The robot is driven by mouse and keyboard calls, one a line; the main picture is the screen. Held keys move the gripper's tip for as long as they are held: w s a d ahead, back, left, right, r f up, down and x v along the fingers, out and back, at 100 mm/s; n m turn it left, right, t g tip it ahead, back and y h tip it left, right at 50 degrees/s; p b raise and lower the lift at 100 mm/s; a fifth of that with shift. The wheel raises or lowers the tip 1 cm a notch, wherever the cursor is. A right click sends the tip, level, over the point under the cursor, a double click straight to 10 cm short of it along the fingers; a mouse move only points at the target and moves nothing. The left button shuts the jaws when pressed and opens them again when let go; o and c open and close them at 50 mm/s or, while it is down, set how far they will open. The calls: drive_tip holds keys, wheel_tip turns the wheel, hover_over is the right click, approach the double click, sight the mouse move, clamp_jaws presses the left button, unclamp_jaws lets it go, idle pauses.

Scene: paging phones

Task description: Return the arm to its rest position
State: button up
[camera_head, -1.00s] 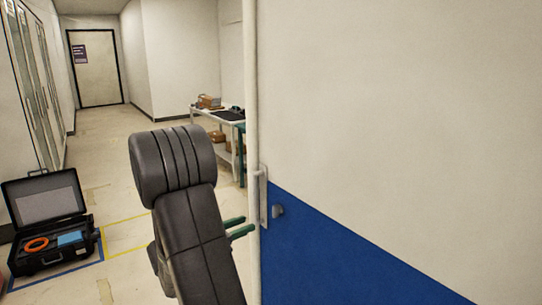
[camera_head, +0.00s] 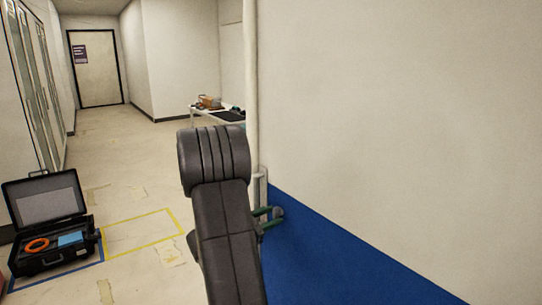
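My arm (camera_head: 222,225), dark grey with a thick ribbed joint, rises in the middle of the view. My gripper (camera_head: 272,215) shows only as two green fingers poking out to the right behind the arm. The fingers stand apart with a gap, and I see nothing held between them. The gripper's body is hidden behind the arm.
A wall (camera_head: 400,120) with a vertical pipe (camera_head: 251,80) at its edge fills the right side. An open black case (camera_head: 45,262) with an orange ring lies at left. A white table (camera_head: 203,114) stands behind the arm.

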drive_tip(key=m, duration=0.3)
drive_tip(key=shift+m, duration=0.3)
drive_tip(key=shift+b+v, duration=0.9)
drive_tip(key=shift+v, duration=2.05)
drive_tip(key=shift+d, duration=0.15)
